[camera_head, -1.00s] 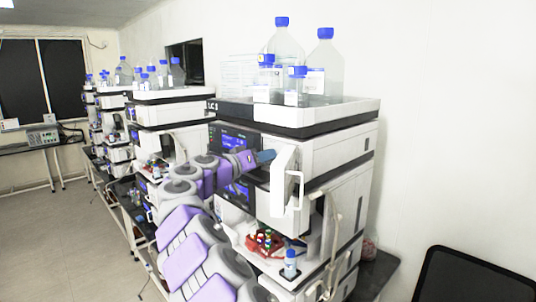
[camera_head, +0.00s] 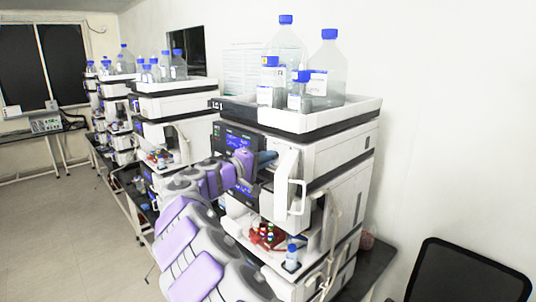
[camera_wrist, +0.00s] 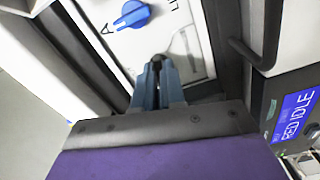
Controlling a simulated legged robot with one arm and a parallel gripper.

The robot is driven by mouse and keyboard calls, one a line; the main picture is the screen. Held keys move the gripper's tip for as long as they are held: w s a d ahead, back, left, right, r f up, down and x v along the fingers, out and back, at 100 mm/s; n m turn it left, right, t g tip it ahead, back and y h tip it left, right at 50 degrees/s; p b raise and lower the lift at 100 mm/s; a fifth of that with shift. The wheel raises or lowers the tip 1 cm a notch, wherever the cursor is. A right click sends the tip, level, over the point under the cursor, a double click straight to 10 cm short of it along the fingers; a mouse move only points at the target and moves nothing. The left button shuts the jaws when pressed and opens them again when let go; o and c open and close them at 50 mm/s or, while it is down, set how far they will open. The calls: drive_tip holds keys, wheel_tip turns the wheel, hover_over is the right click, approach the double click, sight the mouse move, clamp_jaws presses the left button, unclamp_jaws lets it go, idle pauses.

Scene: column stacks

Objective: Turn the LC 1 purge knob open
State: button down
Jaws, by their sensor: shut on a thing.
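The LC 1 stack (camera_head: 218,104) stands at centre right in the head view, its label on the top tray. My gripper (camera_head: 267,158) is at the stack's upper front, beside an open white door (camera_head: 287,180). In the wrist view my gripper (camera_wrist: 157,70) is shut on a small dark knob (camera_wrist: 157,59) on a white panel. The fingers hide most of this knob. A blue knob (camera_wrist: 132,14) sits apart from the fingers on the same panel, further up and left, near a letter A. I cannot read a purge label.
A dark handle (camera_wrist: 245,45) and a blue "RED IDLE" screen (camera_wrist: 298,115) are to the right in the wrist view. Blue-capped bottles (camera_head: 325,75) stand on the stack's top tray. A red vial rack (camera_head: 266,236) sits below. A black chair (camera_head: 470,272) is at lower right.

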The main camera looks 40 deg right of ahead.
drive_tip(key=shift+f+n, duration=0.25)
drive_tip(key=shift+n, duration=0.05)
idle(0.4)
drive_tip(key=c, duration=1.2)
unclamp_jaws()
drive_tip(key=shift+w, duration=0.2)
drive_tip(key=shift+s+a+r, duration=0.1)
drive_tip(key=shift+s+r, duration=0.05)
drive_tip(key=shift+r, duration=0.05)
drive_tip(key=shift+a, duration=0.1)
drive_tip(key=a, duration=0.5)
drive_tip(key=a+b, duration=0.1)
drive_tip(key=a, duration=0.5)
drive_tip(key=s+a, duration=0.1)
drive_tip(key=a, duration=0.5)
drive_tip(key=shift+a+f+b, duration=0.1)
drive_tip(key=shift+a+b, duration=0.05)
drive_tip(key=shift+b, duration=0.15)
